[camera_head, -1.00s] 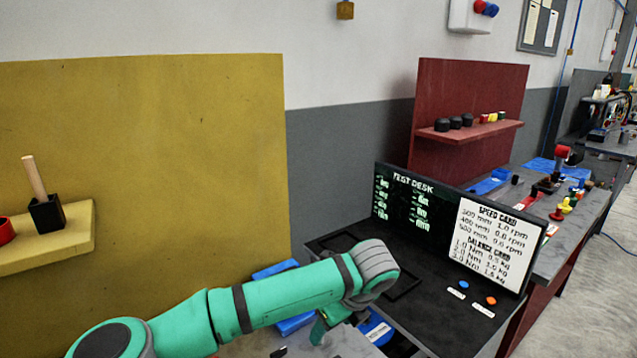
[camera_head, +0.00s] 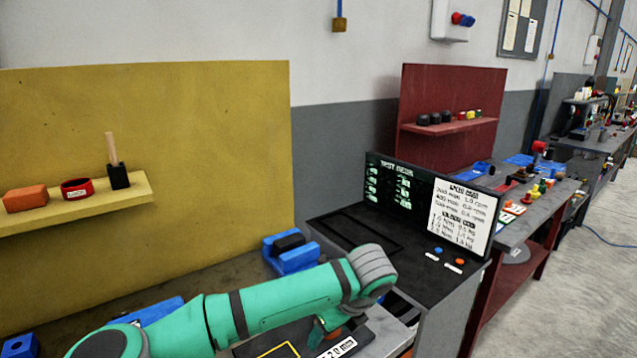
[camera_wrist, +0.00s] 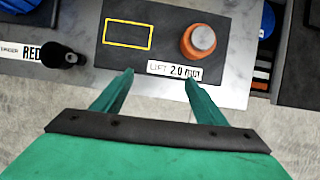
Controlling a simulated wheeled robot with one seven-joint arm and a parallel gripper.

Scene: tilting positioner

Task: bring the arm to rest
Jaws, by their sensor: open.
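My green arm (camera_head: 270,302) reaches across the bottom of the head view, over the front of a workbench. In the wrist view my gripper (camera_wrist: 158,80) is open, with two green fingers spread apart and nothing between them. The fingertips lie near the front edge of a dark plate with a yellow outlined rectangle (camera_wrist: 128,34) and a label reading "LIFT 2.0" (camera_wrist: 174,70). An orange round part with a grey top (camera_wrist: 202,38) stands on that plate, beyond the right finger and apart from it. In the head view the gripper is mostly hidden behind my arm.
A black-knobbed part (camera_wrist: 70,57) stands beside a "RED" label at left. The test desk (camera_head: 335,232) with its screen (camera_head: 430,203) stands right of the arm. A blue block (camera_head: 290,256) sits behind the arm. A yellow shelf (camera_head: 75,212) holds several items. Open floor (camera_head: 580,290) lies right.

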